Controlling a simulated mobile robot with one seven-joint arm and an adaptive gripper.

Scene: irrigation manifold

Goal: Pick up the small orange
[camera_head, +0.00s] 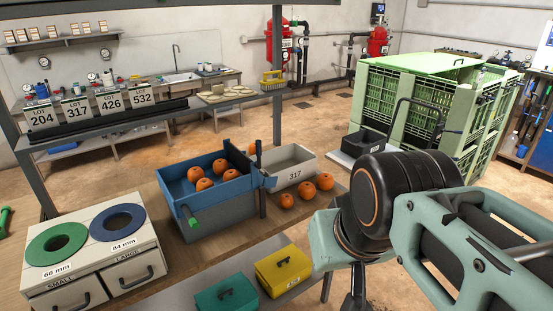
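Several oranges (204,184) lie in the blue bin (222,198) on the workbench. The left and right ones look slightly smaller than the middle one, but I cannot tell surely which is the small orange. My arm reaches in from the right. Only a dark part of my gripper (355,298) shows at the bottom edge, right of and nearer than the oranges; its fingertips are hidden.
The grey box (292,172) stands right of the blue bin. A sizing cabinet (97,262) with green and blue rings, marked SMALL and LARGE, stands at front left. Green (226,292) and yellow (283,270) cases sit on the lower shelf. A dark post rises between bin and box.

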